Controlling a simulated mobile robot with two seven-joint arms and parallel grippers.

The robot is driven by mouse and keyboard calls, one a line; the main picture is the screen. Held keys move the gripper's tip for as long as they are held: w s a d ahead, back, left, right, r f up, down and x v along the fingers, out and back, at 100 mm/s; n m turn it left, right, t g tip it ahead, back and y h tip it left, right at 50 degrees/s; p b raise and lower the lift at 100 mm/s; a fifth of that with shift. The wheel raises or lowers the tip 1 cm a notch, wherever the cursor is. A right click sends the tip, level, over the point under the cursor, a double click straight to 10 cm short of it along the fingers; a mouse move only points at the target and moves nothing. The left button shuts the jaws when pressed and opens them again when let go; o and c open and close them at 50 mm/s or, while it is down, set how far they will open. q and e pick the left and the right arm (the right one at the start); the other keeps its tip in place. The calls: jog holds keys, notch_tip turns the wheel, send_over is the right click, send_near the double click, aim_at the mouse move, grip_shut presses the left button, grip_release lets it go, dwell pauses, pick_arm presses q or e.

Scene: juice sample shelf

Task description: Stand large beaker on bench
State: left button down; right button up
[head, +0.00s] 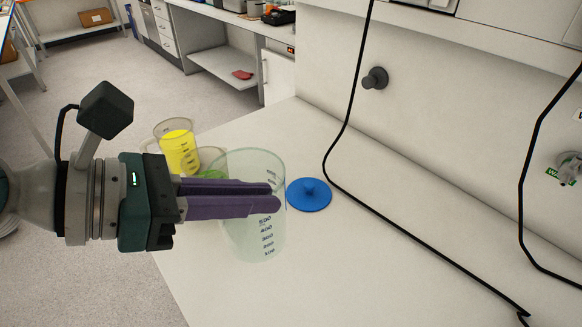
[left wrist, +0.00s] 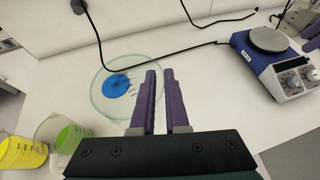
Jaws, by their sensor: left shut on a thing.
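The large clear beaker (head: 238,165) with dark volume marks is upright over the white bench; I cannot tell whether its base touches the top. My left gripper (head: 275,197) is shut on the beaker, its purple fingers level across the upper part of it. In the left wrist view the beaker (left wrist: 104,106) lies left of my purple fingers (left wrist: 161,72), with its near wall at them, and looks empty.
A jug of yellow liquid (head: 178,148) and a container of green liquid (head: 212,157) stand behind the beaker. A blue knobbed disc (head: 309,195) lies on the bench (head: 330,265). Black cables (head: 350,110) hang at the wall. A blue hotplate stirrer (left wrist: 272,62) stands at right in the wrist view.

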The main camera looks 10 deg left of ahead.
aim_at(260, 261)
pick_arm(q)
notch_tip(260, 261, down, 13)
jog(key=b, duration=0.6)
jog(key=shift+f, duration=0.3)
jog(key=c, duration=0.9)
grip_release()
